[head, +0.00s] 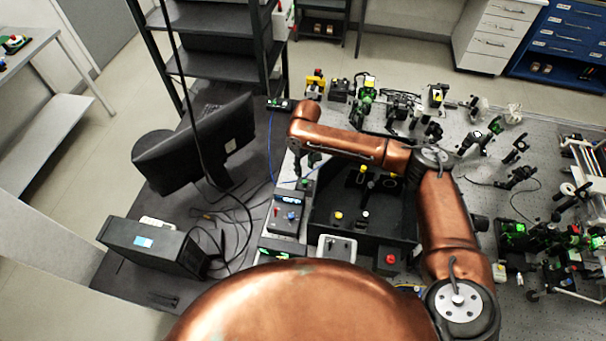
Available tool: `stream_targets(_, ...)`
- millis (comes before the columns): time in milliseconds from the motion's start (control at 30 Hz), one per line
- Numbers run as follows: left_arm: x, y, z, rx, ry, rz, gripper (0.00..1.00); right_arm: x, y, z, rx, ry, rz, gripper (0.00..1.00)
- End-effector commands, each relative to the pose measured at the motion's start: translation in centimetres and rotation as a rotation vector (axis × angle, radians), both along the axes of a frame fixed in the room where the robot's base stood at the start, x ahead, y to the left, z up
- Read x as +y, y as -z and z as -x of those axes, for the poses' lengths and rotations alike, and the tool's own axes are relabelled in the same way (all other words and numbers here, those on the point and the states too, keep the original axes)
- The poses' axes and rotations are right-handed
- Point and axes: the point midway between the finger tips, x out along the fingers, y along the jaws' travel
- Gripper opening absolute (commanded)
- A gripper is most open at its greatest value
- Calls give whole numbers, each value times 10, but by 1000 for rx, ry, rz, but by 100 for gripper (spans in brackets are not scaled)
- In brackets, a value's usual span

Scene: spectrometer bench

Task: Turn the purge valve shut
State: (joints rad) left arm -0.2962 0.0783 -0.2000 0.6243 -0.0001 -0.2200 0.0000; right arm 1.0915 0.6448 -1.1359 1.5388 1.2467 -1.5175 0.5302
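My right arm reaches in from the lower right and bends left over the bench. My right gripper (312,160) points down at its end, small and dark, above the left edge of the black open box (322,212). I cannot tell whether its fingers are open or shut, or whether they touch anything. No part is clearly recognisable as the purge valve. Candidates are a small control unit (304,184) just below the gripper, and the yellow-topped knob (339,216) and white-topped knob (364,217) in the box. My forearm hides part of the bench behind. My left gripper is not in view.
A monitor (195,140) and loose cables lie left. Optics mounts (520,235) crowd the right of the bench.

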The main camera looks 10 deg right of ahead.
Motion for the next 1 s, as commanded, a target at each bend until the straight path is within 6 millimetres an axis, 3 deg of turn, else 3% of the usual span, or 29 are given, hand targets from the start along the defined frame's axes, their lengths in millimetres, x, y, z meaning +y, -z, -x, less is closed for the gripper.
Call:
stream_targets(500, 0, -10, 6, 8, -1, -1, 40, -3, 70, 4, 11, -2, 11, 31)
stream_targets(900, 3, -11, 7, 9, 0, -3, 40, -2, 81, 3, 8, -3, 9, 31)
stream_targets(1000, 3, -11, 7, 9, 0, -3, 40, -2, 80, 3, 8, -3, 9, 26)
